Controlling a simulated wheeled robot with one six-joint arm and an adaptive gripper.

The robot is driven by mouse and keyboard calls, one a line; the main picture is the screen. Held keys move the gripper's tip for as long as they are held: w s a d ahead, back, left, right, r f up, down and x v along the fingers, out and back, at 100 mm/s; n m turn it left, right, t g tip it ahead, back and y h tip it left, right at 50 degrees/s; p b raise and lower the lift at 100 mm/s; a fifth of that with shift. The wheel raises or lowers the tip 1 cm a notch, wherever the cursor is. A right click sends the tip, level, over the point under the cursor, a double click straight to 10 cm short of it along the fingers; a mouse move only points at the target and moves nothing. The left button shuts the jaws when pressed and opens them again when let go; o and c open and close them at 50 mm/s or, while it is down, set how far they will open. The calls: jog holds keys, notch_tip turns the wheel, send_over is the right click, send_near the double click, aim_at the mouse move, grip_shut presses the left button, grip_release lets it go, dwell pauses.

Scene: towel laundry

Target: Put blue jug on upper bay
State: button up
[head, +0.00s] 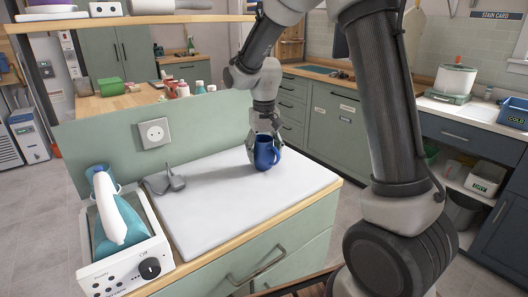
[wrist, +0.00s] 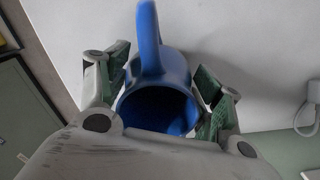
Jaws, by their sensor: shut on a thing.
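The blue jug (head: 265,153) stands at the back right part of the white board on the green cabinet in the head view. My gripper (head: 264,130) comes down over it from above and is shut on it. In the wrist view the jug (wrist: 160,75) sits between the two green-padded fingers of my gripper (wrist: 160,95), with its dark open mouth toward the camera and its handle toward the top. I cannot tell whether the jug's base touches the board. An upper shelf (head: 130,20) with a wooden edge runs across the top left; I cannot tell whether it is the upper bay.
A grey metal object (head: 166,181) lies on the white board (head: 225,215) left of the jug. A green panel with a socket (head: 154,133) rises behind the board. The board's front is clear.

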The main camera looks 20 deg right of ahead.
jog(key=o, duration=1.3)
jog(key=shift+f, duration=0.1)
jog(key=shift+c, duration=0.2)
